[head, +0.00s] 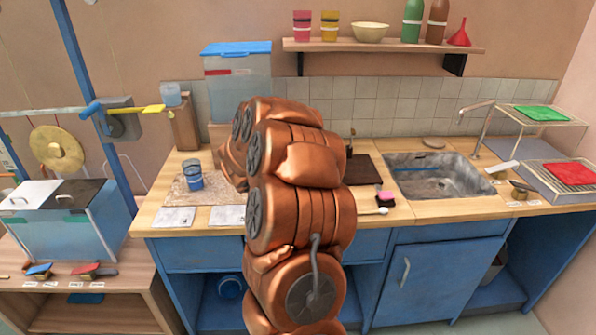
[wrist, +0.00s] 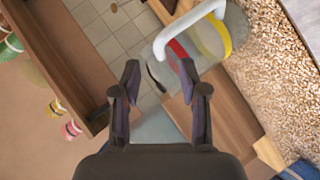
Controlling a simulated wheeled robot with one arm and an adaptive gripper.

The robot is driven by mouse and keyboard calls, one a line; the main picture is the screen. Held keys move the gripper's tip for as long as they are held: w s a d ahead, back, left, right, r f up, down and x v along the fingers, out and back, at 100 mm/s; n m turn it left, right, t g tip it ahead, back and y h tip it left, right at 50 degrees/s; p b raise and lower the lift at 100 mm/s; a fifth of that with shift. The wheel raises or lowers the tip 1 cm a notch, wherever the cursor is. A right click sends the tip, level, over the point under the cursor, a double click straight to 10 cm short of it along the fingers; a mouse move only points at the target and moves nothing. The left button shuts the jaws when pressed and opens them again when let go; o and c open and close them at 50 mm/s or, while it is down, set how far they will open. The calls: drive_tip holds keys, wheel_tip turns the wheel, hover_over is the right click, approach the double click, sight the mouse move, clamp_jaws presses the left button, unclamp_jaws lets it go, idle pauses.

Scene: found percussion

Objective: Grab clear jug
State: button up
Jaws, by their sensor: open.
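The clear jug (wrist: 238,32) shows in the wrist view, ahead and right of centre. It is see-through grey, with a white handle (wrist: 190,28) and red and yellow markings. My gripper (wrist: 159,72) is open, its two dark fingers apart and empty. The jug's handle lies just beyond the fingertips, nearer the right finger; I cannot tell whether they touch. In the head view my arm covers the middle of the counter; the gripper and jug are hidden there.
The wooden shelf (head: 390,46) bears cups, a bowl, bottles and a red funnel (head: 459,35). A large blue-lidded container (head: 238,88) stands at the back. The counter also has a blue cup (head: 192,174) and the sink (head: 435,178). A speckled tan surface (wrist: 275,85) lies right in the wrist view.

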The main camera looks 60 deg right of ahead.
drive_tip(key=x, duration=0.2)
drive_tip(key=p+x, duration=0.1)
drive_tip(key=x, duration=0.2)
drive_tip(key=shift+s+a+f, duration=0.1)
drive_tip(key=shift+s+f, duration=0.1)
clamp_jaws()
idle(0.6)
